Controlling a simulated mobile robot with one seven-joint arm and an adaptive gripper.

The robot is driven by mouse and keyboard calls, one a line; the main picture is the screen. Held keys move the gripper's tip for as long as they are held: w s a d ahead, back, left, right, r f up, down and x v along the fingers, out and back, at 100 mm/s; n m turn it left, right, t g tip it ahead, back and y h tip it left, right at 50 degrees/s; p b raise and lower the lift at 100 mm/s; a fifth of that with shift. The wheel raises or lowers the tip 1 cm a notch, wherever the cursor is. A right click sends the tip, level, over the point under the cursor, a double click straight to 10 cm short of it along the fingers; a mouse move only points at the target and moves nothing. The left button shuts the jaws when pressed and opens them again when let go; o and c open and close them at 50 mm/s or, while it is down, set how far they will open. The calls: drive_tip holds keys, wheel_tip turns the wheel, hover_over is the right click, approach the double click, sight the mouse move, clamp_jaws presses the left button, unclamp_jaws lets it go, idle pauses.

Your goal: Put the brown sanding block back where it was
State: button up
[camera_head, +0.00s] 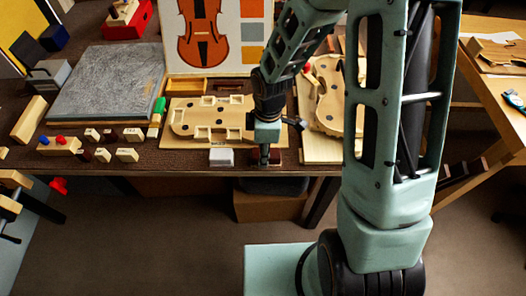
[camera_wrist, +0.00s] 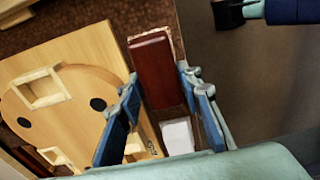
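The brown sanding block, dark reddish brown with a pale gritty edge, lies between my fingertips in the wrist view (camera_wrist: 155,70). In the head view it shows partly behind my gripper at the bench's front edge (camera_head: 276,157). My gripper (camera_head: 264,160) points down over it. In the wrist view my two blue fingers (camera_wrist: 158,75) flank the block's long sides closely. I cannot tell whether they press on it, or whether the block rests on the bench.
A white block (camera_head: 221,157) stands just left of my gripper. A wooden violin mould (camera_head: 210,118) lies behind it, and a violin body (camera_head: 330,90) lies to the right. Several small blocks (camera_head: 127,155) and a grey slab (camera_head: 110,82) are on the left. The bench's front edge is close.

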drive_tip(key=shift+o, duration=1.4)
drive_tip(key=shift+r, duration=0.15)
wheel_tip(320, 180, up, 12)
drive_tip(key=p, duration=0.2)
drive_tip(key=shift+d+p, duration=0.3)
drive_tip(key=shift+d, duration=0.05)
